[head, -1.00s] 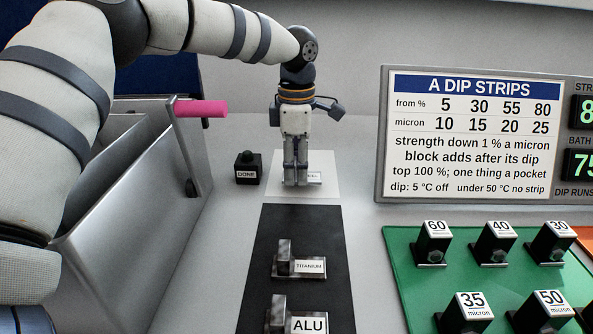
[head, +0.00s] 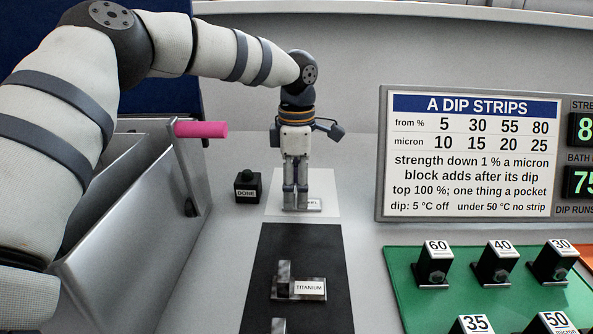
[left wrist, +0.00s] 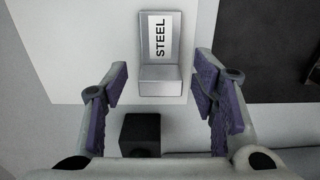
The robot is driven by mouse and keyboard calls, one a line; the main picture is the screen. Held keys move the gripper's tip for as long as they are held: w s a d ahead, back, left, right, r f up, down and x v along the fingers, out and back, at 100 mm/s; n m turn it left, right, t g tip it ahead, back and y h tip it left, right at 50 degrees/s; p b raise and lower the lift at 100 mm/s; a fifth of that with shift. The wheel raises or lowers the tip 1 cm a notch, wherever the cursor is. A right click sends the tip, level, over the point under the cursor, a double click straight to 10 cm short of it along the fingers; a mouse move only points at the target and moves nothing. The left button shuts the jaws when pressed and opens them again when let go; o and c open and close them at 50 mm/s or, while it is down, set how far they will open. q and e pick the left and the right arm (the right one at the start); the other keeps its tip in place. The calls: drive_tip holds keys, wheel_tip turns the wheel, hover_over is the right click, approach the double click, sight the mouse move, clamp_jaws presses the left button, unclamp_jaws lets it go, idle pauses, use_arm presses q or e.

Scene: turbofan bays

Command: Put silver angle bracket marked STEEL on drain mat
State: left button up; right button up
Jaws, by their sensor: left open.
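The silver angle bracket marked STEEL rests on a pale white mat (head: 325,185); neither mat is labelled as the drain mat. In the left wrist view the bracket (left wrist: 160,55) shows whole, its STEEL label facing the camera. In the head view only a bit of the bracket (head: 315,205) shows beside my fingers. My left gripper (head: 297,203) points down over it. In the left wrist view its two purple-padded fingers (left wrist: 161,84) are apart, one on each side of the bracket's near end, with gaps visible. My right gripper is out of view.
A dark mat (head: 300,245) in front holds a TITANIUM bracket (head: 300,286) and another partly cut off. A sign (head: 470,155) and a green board of numbered blocks (head: 405,275) are right.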

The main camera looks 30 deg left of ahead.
sight(296, 202)
use_arm(q)
wheel_tip(296, 202, up, 11)
drive_tip(key=shift+f+b, duration=0.2)
drive_tip(key=shift+b, duration=0.1)
drive_tip(key=shift+d+f, duration=0.1)
